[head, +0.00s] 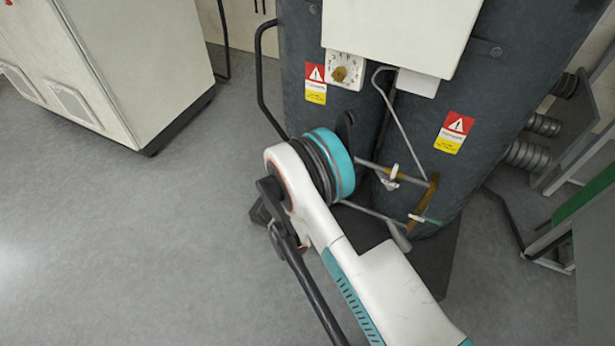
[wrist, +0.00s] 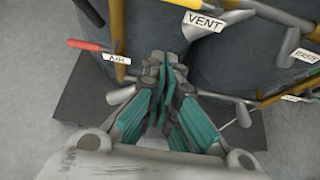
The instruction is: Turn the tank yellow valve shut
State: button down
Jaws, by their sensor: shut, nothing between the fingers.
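My gripper (wrist: 166,72) shows in the wrist view with its fingers together and nothing between them. It sits above the dark base beside the tanks, in front of the pipework. A red valve handle (wrist: 84,45) is left of the fingertips, apart from them. My arm hides the gripper there.
A VENT label (wrist: 205,21) hangs on the pipework, with a grey angled pipe (wrist: 290,45) to the right. A white cabinet (head: 130,65) stands at the left and a control dial (head: 343,72) on the tank. The grey floor (head: 190,220) at left is clear.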

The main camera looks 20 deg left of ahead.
jog(key=w+b, duration=0.4)
jog(key=w, duration=0.3)
jog(key=shift+w+d, duration=0.25)
jog(key=shift+d, duration=0.05)
jog(key=shift+w+r, duration=0.1)
dwell(0.3)
